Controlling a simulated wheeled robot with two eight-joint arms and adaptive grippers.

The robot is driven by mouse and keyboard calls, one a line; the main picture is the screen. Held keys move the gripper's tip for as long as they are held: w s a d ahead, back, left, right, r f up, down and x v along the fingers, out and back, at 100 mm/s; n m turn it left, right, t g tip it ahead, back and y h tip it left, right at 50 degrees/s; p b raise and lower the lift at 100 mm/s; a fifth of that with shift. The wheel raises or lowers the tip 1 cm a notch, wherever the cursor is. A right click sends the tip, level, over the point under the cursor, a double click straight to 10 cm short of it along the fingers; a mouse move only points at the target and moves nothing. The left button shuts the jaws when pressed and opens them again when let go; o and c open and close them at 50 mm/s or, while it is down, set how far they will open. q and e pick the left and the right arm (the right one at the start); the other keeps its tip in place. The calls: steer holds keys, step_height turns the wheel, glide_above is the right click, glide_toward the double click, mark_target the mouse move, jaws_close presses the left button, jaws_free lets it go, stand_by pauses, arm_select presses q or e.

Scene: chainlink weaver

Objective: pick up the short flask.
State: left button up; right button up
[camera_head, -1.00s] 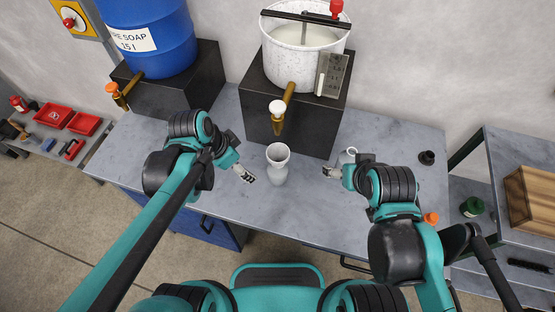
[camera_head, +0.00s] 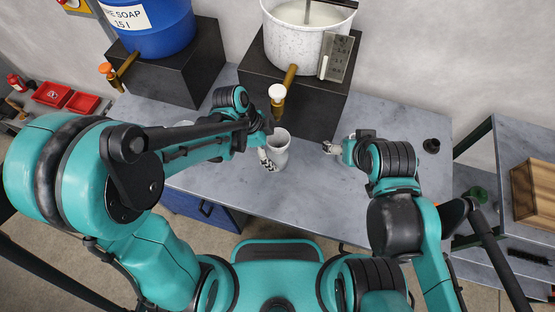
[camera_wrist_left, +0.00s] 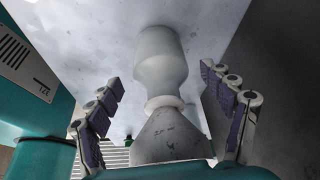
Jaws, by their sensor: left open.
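A pale grey-white flask (camera_head: 281,151) with a wide mouth and narrow waist stands upright on the grey worktop. My left gripper (camera_head: 267,160) is open just left of it, very close; contact cannot be told. In the left wrist view the flask (camera_wrist_left: 160,62) appears ahead of the open left fingers (camera_wrist_left: 165,100), roughly centred. A grey cone shape below its narrow ring lies between the fingers. My right gripper (camera_head: 330,147) is over the worktop right of the flask; its jaws are too small to read.
A white speckled pot (camera_head: 307,42) with a brass tap (camera_head: 282,88) sits on a black block behind the flask. A blue soap barrel (camera_head: 151,27) stands left. A black round item (camera_head: 431,146) is at right. The front worktop is clear.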

arm_select(q)
steer(key=shift+w+d+f, duration=0.1)
steer(key=shift+d+f, duration=0.15)
steer(key=shift+f, duration=0.4)
steer(key=shift+r, duration=0.1)
steer(key=c, duration=1.6)
steer(key=shift+c, duration=0.2)
steer(key=shift+r, duration=0.1)
